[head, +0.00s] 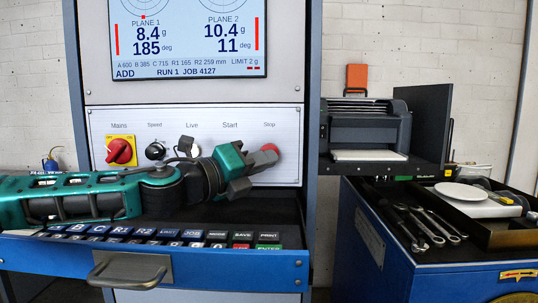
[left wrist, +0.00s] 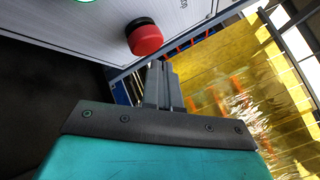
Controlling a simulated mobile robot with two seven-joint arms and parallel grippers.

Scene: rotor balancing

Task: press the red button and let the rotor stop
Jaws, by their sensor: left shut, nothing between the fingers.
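The red button (head: 270,148) sits under the label "Stop" at the right end of the white control panel (head: 200,112). It also shows in the left wrist view (left wrist: 145,38), a red cap with a dark collar. My left gripper (head: 266,160) is shut and empty, with its grey fingertips at the button's lower edge in the head view. In the left wrist view its fingertips (left wrist: 160,68) lie just below and beside the button. I cannot tell whether they touch it. The rotor is not in view. My right gripper is not in view.
A screen (head: 188,40) above the panel reads "RUN 1 JOB 4127". The red-and-yellow Mains switch (head: 119,151) and Speed knob (head: 155,151) are left of my gripper. A key tray (head: 200,262) juts out below. A printer (head: 368,128) and spanners (head: 425,225) are at right.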

